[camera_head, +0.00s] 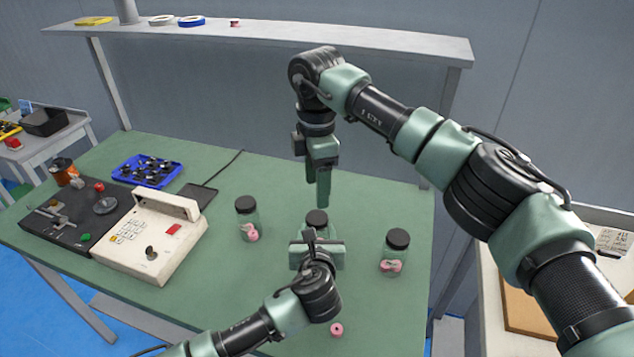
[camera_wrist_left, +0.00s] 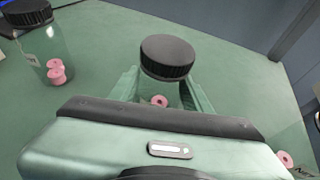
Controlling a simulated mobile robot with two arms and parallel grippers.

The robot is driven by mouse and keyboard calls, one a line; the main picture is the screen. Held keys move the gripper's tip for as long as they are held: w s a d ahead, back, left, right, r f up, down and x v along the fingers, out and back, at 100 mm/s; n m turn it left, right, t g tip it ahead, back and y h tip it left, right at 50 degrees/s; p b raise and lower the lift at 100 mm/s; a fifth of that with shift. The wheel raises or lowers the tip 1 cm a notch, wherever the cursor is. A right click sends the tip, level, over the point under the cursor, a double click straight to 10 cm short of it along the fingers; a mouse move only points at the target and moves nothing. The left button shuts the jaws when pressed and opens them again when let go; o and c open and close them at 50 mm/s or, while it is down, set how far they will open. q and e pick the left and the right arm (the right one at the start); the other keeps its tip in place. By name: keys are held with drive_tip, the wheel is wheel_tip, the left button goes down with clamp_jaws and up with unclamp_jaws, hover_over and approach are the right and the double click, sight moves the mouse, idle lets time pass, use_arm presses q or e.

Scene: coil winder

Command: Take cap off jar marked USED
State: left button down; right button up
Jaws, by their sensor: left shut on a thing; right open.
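Three clear jars with black caps stand on the green bench: a left jar (camera_head: 248,222), a middle jar (camera_head: 317,219) and a right jar (camera_head: 393,255). Pink spools show inside them. I cannot read a USED mark on any jar. My left gripper (camera_head: 317,240) is shut around the middle jar's body, its fingers on both sides below the cap, as the left wrist view shows around the black cap (camera_wrist_left: 167,57). The cap sits on the jar. My right gripper (camera_head: 318,198) is open and empty, pointing down just above the middle cap.
A loose pink spool (camera_head: 336,329) lies near the front edge. A cream control box (camera_head: 150,240), a dark winder (camera_head: 80,218) and a blue tray (camera_head: 147,170) of parts occupy the left side. A shelf (camera_head: 300,38) runs above the back. The bench behind the jars is clear.

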sight(317, 217)
drive_tip(key=shift+m, duration=1)
drive_tip(key=shift+f, duration=0.2)
drive_tip(key=shift+m, duration=0.3)
wheel_tip(317, 217, down, 8)
drive_tip(key=shift+r, duration=0.2)
